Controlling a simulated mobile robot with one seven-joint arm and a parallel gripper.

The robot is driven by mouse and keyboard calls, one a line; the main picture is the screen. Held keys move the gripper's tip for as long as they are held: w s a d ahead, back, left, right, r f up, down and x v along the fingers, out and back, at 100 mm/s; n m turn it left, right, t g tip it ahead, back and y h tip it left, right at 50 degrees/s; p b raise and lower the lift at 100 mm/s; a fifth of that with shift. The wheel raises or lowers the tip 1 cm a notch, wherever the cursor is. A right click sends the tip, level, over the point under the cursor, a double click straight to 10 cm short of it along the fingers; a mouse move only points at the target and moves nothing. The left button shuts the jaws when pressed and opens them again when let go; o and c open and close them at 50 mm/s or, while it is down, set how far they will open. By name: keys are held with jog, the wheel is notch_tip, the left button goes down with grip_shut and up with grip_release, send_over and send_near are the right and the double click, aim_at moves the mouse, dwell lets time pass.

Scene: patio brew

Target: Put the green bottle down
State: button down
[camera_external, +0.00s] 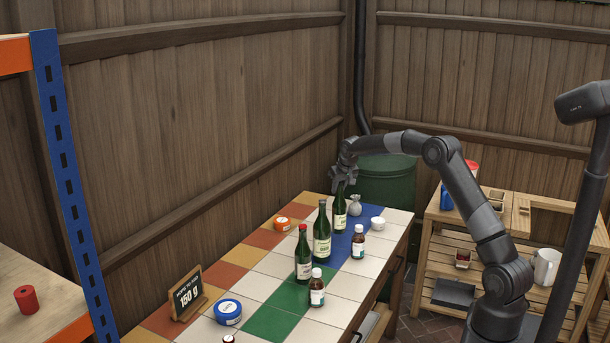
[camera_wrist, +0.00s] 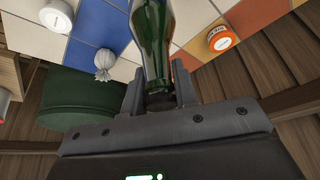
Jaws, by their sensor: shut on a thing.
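My gripper (camera_external: 343,178) is shut on the neck of a green bottle (camera_external: 340,208) over the far end of the tiled table (camera_external: 268,292). The bottle is upright, by the blue tiles. I cannot tell whether its base touches the table. In the wrist view the green bottle (camera_wrist: 151,32) runs up between the two fingers of my gripper (camera_wrist: 158,88), and its far end is cut off by the frame. Two other green bottles stand nearer on the table, one with a pale label (camera_external: 321,235) and one with a red cap (camera_external: 303,256).
A small grey sack (camera_external: 355,206), white tub (camera_external: 378,223) and orange tub (camera_external: 283,224) are close to the held bottle. Brown bottles (camera_external: 358,242) (camera_external: 317,288), a blue tub (camera_external: 228,312) and a sign (camera_external: 187,296) are nearer. Several white tiles are bare. A green barrel (camera_external: 388,183) stands behind.

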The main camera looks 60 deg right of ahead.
aim_at(338, 196)
jog(key=shift+w+a+f, duration=0.1)
jog(key=shift+w, duration=0.05)
jog(key=shift+f, duration=2.05)
jog(key=c, duration=1.1)
grip_release()
jog(key=shift+f, duration=0.1)
jog(key=shift+c, duration=0.2)
